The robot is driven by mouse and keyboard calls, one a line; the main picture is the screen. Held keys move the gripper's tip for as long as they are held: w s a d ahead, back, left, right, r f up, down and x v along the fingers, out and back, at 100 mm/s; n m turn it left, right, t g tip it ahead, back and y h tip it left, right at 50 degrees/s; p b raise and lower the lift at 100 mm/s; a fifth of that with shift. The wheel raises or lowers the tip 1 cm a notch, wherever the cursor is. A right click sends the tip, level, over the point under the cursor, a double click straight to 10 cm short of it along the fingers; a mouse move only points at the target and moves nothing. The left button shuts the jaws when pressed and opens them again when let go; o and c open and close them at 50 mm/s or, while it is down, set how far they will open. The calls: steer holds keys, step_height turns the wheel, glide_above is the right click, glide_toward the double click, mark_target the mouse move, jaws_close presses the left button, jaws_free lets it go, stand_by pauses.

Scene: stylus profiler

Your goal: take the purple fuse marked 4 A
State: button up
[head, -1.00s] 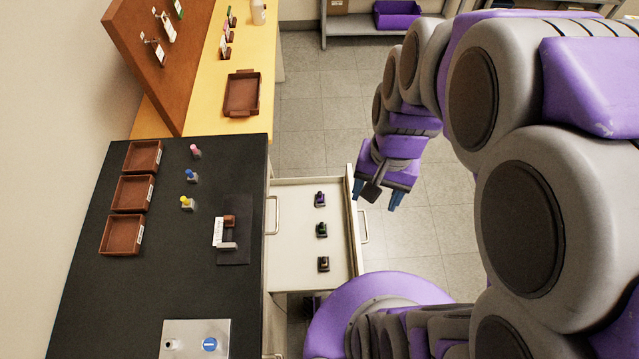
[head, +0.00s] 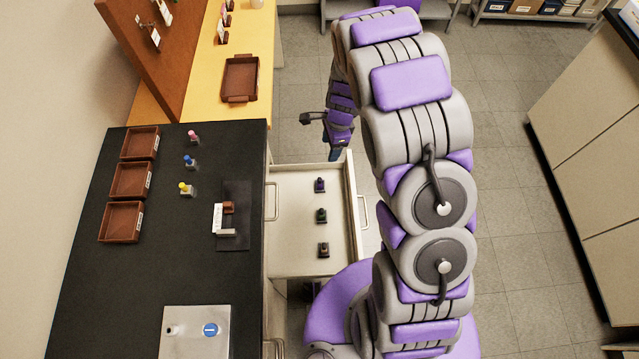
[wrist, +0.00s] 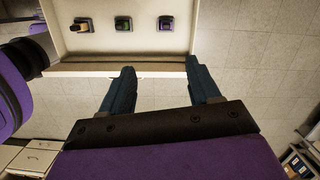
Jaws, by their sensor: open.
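The purple fuse (head: 319,185) stands in the open drawer, the farthest of the three fuses in the head view. In the wrist view the purple fuse (wrist: 166,22) is the rightmost. Its marking is too small to read. My gripper (head: 334,153) is near the drawer's far right corner in the head view. In the wrist view my gripper (wrist: 160,82) is open and empty, with its two blue fingers apart and the fuses beyond the drawer front.
The drawer front (wrist: 130,68) lies between my fingers and the fuses. The black bench (head: 120,270) with trays is at left.

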steer(key=m, duration=0.2)
glide_toward(320, 179)
steer(key=f+b, duration=0.1)
steer(key=f, duration=0.1)
steer(key=a+f+b, duration=0.1)
steer(key=f, duration=0.2)
steer(key=shift+w+a+f, duration=0.1)
steer(key=shift+a+f, duration=0.1)
steer(key=f, duration=0.2)
steer(key=f+b, duration=0.1)
steer(key=f, duration=0.1)
steer(key=shift+s, duration=0.25)
steer(key=shift+a+f, duration=0.15)
steer(key=shift+f, duration=0.4)
steer(key=shift+r, duration=0.1)
jaws_close()
steer(key=shift+r, duration=0.15)
